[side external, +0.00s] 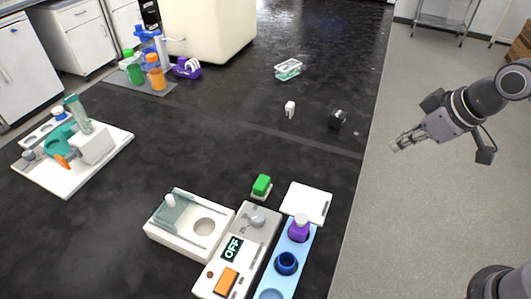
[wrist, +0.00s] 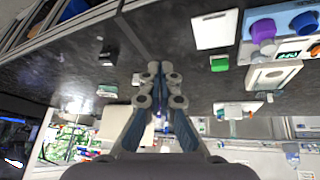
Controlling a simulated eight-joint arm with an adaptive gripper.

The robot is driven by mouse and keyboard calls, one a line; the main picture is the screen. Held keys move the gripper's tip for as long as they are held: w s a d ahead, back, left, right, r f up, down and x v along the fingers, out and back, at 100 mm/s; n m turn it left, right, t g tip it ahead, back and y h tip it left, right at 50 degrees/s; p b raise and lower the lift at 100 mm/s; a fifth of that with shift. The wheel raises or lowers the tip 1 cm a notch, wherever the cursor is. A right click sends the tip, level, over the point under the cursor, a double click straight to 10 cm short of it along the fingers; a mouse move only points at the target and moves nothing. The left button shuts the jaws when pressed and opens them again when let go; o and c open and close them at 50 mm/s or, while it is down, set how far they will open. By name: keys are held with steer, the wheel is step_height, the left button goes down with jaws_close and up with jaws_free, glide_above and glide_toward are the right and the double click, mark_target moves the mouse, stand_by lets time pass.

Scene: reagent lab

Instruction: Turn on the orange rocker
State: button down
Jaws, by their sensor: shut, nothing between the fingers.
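The orange rocker (side external: 225,281) sits on a white control box (side external: 262,227) at the front edge of the side external view. A small dark display (side external: 232,249) on the box reads OFF, and a grey knob (side external: 258,219) is above it. In the wrist view the orange rocker (wrist: 315,51) shows at the right edge, partly cut off. My gripper (side external: 395,147) is in the air to the right of the dark bench, well away from the rocker. In the wrist view my gripper (wrist: 159,68) has its fingertips together with nothing between them.
A blue rack (side external: 276,275) with a purple-capped bottle (side external: 300,228) stands right of the box. A white device (side external: 190,222) stands left. A green button block (side external: 261,186) and white plate (side external: 306,202) are behind. The bench middle (side external: 205,140) is mostly clear.

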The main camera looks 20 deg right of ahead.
steer(key=w+a+r+n+g+y, duration=0.15)
steer(key=a+n+g, duration=0.45)
steer(key=a+n, duration=1.55)
steer(key=s+a+f, duration=0.1)
steer(key=s+a, duration=0.1)
steer(key=a, duration=0.6)
steer(key=s+a+f+g+h, duration=0.1)
steer(key=s+a, duration=0.1)
steer(key=a, duration=0.6)
steer(key=shift+s+n+g, duration=0.3)
steer(key=shift+s+n, duration=0.1)
steer(key=shift+n, duration=0.05)
steer(key=shift+f, duration=0.15)
glide_above(227, 276)
steer(key=f, duration=1.2)
steer(key=shift+w+d, duration=0.1)
steer(key=shift+w, duration=0.1)
steer(key=shift+w+d+f, duration=0.1)
steer(key=shift+f, duration=0.7)
